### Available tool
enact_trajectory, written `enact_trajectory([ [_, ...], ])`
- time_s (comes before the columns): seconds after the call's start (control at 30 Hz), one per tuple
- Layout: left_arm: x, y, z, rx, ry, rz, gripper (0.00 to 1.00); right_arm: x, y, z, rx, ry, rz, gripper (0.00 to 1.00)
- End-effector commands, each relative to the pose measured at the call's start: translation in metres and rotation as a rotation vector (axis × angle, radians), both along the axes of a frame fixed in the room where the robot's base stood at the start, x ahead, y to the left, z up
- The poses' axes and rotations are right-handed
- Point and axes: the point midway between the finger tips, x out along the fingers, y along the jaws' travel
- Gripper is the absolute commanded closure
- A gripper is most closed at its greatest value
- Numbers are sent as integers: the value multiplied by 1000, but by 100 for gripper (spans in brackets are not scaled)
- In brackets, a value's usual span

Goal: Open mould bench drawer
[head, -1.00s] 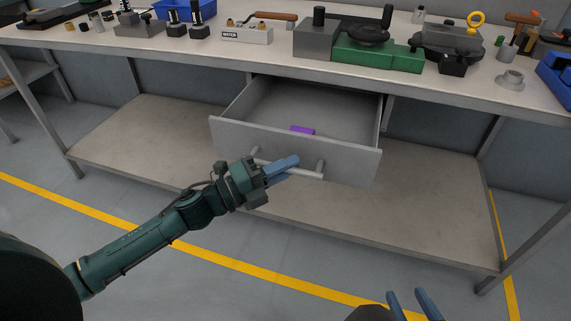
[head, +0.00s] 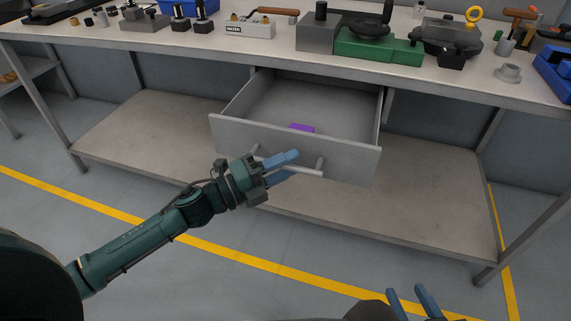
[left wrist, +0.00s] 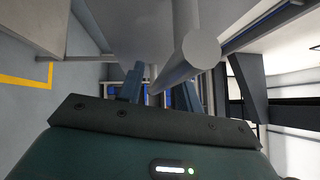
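The mould bench drawer (head: 345,160) is a grey drawer under the bench top, pulled well out. Its bar handle (head: 300,170) runs across the front panel.
A purple block (head: 302,128) lies in the drawer. The bench top (head: 205,45) carries a green vise-like tool (head: 375,48), a labelled box (head: 250,28) and other tools. A lower shelf (head: 430,205) spans beneath the drawer. The floor in front, with a yellow line (head: 240,268), is clear.

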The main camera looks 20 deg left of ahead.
Motion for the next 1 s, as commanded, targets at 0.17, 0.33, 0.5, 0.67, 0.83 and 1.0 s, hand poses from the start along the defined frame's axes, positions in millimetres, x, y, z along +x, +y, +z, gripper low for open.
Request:
enact_trajectory([
  [0.17, -1, 1, 0, 0, 0, 0, 65, 1, 0, 1, 0, -4, 1, 64],
  [0.33, -12, 13, -4, 1, 3, 1, 65, 1, 0, 1, 0, -4, 2, 64],
  [0.5, -35, 38, -9, 2, 6, 2, 65, 1, 1, 1, 0, -3, 2, 64],
  [0.67, -58, 62, -13, 1, 6, 1, 65, 0, 1, 1, 0, -1, 2, 64],
  [0.83, -76, 82, -16, 1, 4, 0, 65, -1, 1, 1, 3, 3, 1, 64],
  [1.0, -86, 94, -18, 0, 1, 0, 65, -3, 0, 0, 5, 6, -1, 64],
])
